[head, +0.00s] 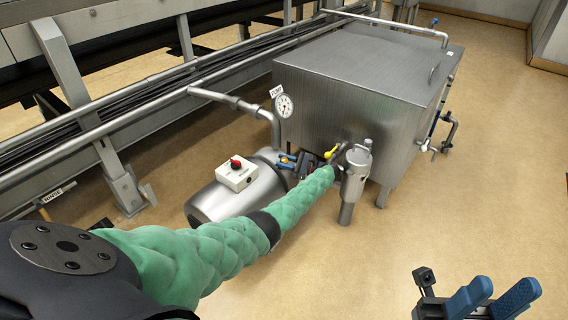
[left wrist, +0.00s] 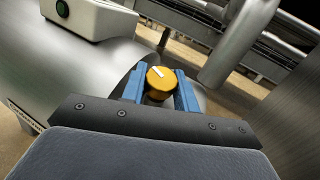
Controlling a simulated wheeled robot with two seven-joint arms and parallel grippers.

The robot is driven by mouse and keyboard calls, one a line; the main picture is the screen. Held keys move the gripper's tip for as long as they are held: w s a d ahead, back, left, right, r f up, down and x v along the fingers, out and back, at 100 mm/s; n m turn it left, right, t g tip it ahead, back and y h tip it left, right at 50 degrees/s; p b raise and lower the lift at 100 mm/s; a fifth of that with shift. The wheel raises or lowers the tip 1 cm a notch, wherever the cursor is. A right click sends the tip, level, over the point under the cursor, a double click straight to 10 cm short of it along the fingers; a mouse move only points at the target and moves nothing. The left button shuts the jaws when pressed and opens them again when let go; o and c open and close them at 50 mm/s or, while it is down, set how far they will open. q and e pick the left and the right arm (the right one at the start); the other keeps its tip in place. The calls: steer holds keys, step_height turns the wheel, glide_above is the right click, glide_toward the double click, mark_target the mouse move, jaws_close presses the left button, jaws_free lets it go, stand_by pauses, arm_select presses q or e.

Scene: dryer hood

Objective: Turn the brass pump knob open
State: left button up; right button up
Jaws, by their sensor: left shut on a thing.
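The brass pump knob (left wrist: 160,84) is round and golden, with a white pointer mark on its face, in the left wrist view. The mark slants toward the upper left there. My left gripper (left wrist: 160,88) has its two blue fingers on either side of the knob and is shut on it. In the head view my left gripper (head: 286,160) is beside the steel pump (head: 222,201), its arm in a green quilted sleeve; the knob is mostly hidden there. My right gripper (head: 506,287) is at the lower right, open and empty, over bare floor.
A white switch box (head: 237,175) with a red knob sits on the pump. A pressure gauge (head: 284,105) and pipe stand behind. A large steel tank (head: 340,90) and a vertical steel filter housing (head: 355,172) are close on the right. The floor at right is clear.

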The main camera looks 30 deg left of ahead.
stand_by(0.3)
arm_select(q)
steer(key=o, duration=1)
